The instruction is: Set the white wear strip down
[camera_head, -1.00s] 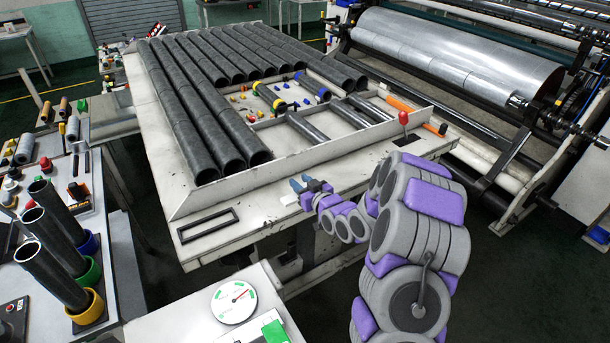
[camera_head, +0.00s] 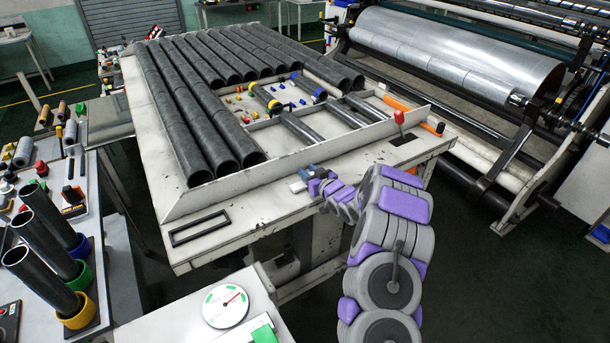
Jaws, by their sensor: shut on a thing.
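My gripper (camera_head: 306,173), with blue fingers, is at the near edge strip of the big white table (camera_head: 260,208), just in front of the upright panel. It is shut on a small pale piece (camera_head: 296,187), which seems to be the white wear strip. The piece shows only as a short light patch beside the fingers, low over the tabletop. I cannot tell whether it touches the table. My purple and grey arm reaches in from the lower right.
A black rectangular frame (camera_head: 175,237) lies on the table's near left corner. Long dark tubes (camera_head: 195,120) fill the table behind the panel. A red-knobbed lever (camera_head: 399,117) stands to the right. A dial (camera_head: 226,306) sits on a nearer white surface. Bare tabletop lies left of my gripper.

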